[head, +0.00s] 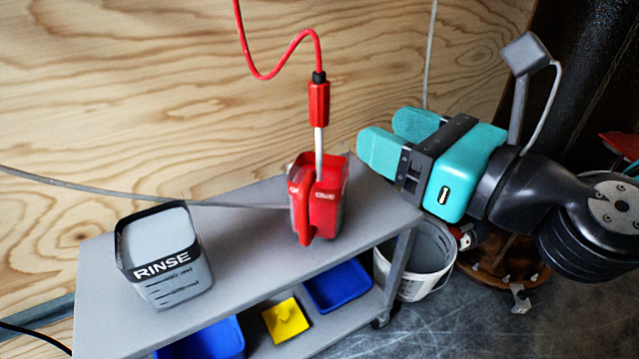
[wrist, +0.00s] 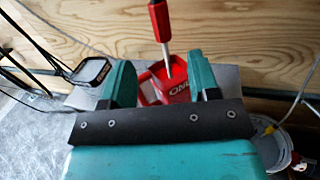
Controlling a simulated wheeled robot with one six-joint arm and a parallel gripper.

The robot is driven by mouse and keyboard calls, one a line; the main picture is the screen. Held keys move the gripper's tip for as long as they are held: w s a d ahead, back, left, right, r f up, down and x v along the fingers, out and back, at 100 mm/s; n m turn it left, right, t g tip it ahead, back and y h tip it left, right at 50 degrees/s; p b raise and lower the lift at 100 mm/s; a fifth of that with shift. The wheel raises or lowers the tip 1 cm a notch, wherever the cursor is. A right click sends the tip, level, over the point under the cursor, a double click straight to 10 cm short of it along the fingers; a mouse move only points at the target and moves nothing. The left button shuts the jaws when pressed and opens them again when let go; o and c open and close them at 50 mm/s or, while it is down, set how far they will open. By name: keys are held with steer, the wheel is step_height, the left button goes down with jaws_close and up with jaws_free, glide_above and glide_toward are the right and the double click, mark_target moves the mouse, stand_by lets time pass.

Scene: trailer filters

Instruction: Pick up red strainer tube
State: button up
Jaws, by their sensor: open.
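A red tube (head: 319,104) with a black cap hangs on a red cord, and a pale rod runs from it down into a red container (head: 325,212) on the cart. I take this tube as the red strainer tube. My gripper (head: 380,129), with teal fingers, is open and empty, to the right of the rod and roughly level with it. In the wrist view the red tube (wrist: 159,20) and red container (wrist: 168,88) show between and beyond the open fingers of my gripper (wrist: 162,72). The rod's lower end is hidden inside the container.
A grey cart (head: 250,225) carries the red container and a grey RINSE bin (head: 163,258). Blue trays (head: 338,286) and a yellow item (head: 285,320) lie on its lower shelf. A white bucket (head: 420,262) stands beside it. A plywood wall (head: 120,90) is behind.

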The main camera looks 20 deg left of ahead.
mark_target(326, 105)
steer(key=p+x, duration=0.4)
steer(key=x, duration=0.3)
steer(key=shift+w+a+p, duration=0.2)
steer(key=shift+p, duration=0.2)
steer(key=p+x, duration=0.4)
steer(key=shift+w+a+r, duration=0.15)
steer(key=shift+a, duration=0.2)
steer(key=shift+w+a, duration=0.15)
steer(key=shift+a, duration=0.1)
steer(key=shift+c, duration=0.3)
jaws_close()
